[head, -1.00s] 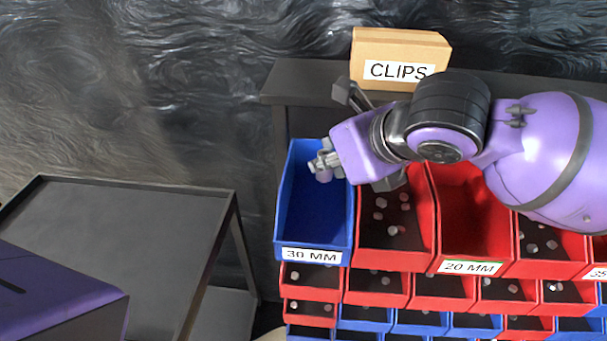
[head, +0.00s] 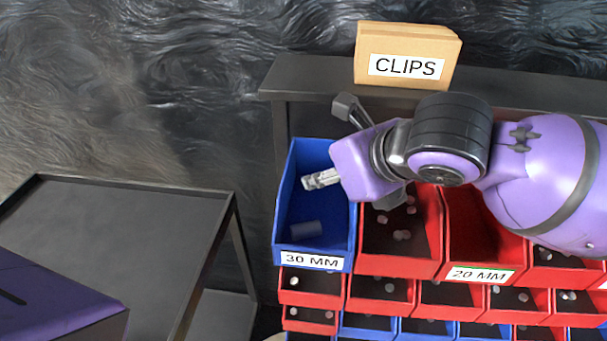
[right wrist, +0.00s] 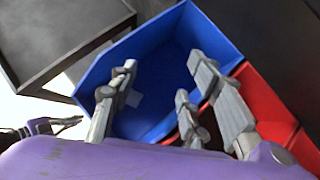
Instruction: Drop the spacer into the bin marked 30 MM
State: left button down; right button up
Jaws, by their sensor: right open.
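My right gripper (head: 318,180) is over the rear of this bin. Its fingers are spread and empty in the right wrist view (right wrist: 165,85). Dark finger-like parts at the left edge of that view are perhaps my left gripper (right wrist: 40,127); their opening is unclear. The head view does not show the left gripper.
Red bins stand right of the blue bin, one marked 20 MM (head: 478,273), with several rows of bins below. A CLIPS box (head: 405,40) sits on the shelf behind. A dark table (head: 110,225) stands at the left, with a gap before the bins.

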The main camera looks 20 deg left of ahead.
jog(key=v, duration=1.2)
